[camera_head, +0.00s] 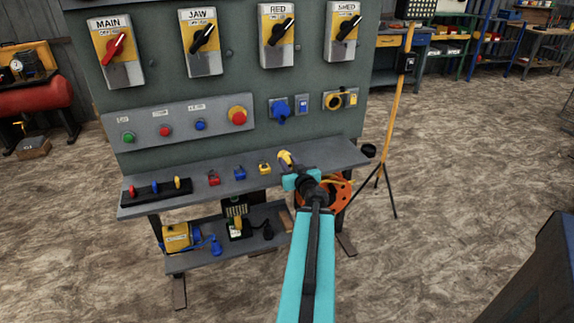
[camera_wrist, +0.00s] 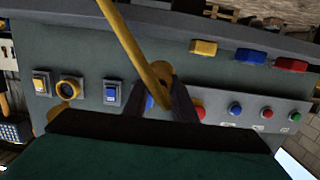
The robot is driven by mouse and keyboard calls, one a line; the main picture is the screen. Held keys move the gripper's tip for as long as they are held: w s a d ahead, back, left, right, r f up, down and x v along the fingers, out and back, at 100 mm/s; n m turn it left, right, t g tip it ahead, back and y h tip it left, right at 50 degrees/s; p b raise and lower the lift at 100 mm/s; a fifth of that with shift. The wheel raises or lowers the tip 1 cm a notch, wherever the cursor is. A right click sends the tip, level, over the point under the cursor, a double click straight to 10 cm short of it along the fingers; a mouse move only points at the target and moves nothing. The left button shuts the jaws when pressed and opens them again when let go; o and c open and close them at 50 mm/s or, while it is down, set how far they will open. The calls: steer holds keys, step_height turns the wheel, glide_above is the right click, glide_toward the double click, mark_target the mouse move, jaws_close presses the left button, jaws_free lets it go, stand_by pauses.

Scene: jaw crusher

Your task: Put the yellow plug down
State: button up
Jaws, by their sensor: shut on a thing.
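The yellow plug (camera_head: 286,159) is in my gripper (camera_head: 297,178), over the right part of the grey shelf (camera_head: 338,157) of the switch panel. In the wrist view, the dark fingers of my gripper (camera_wrist: 167,98) are shut on the yellow plug (camera_wrist: 160,72), and a yellow cable (camera_wrist: 130,38) runs from it to the upper left. I cannot tell whether the plug touches the shelf. My arm hides part of the shelf's front edge.
A red block (camera_head: 213,178), a blue block (camera_head: 239,172) and a yellow block (camera_head: 265,168) stand on the shelf, left of the plug. A black rack (camera_head: 152,191) is further left. Below hangs an orange reel (camera_head: 338,188); a tripod pole (camera_head: 395,110) stands to the right.

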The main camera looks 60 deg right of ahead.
steer(key=shift+d+f+b, duration=0.1)
steer(key=shift+f+b, duration=0.05)
steer(key=shift+b, duration=0.4)
steer(key=shift+w+d, duration=0.25)
steer(key=shift+d, duration=0.05)
steer(key=shift+w+d+f, duration=0.1)
steer(key=shift+w+d, duration=0.9)
steer(key=shift+d, duration=0.3)
steer(key=shift+w+d+f, duration=0.1)
steer(key=shift+w+d, duration=0.9)
steer(key=shift+d, duration=0.25)
steer(key=shift+d, duration=0.1)
steer(key=shift+w+d+b, duration=0.2)
steer(key=shift+b, duration=0.1)
steer(key=shift+f+b, duration=0.8)
steer(key=shift+f, duration=0.95)
steer(key=shift+f, duration=0.15)
steer(key=o, duration=1)
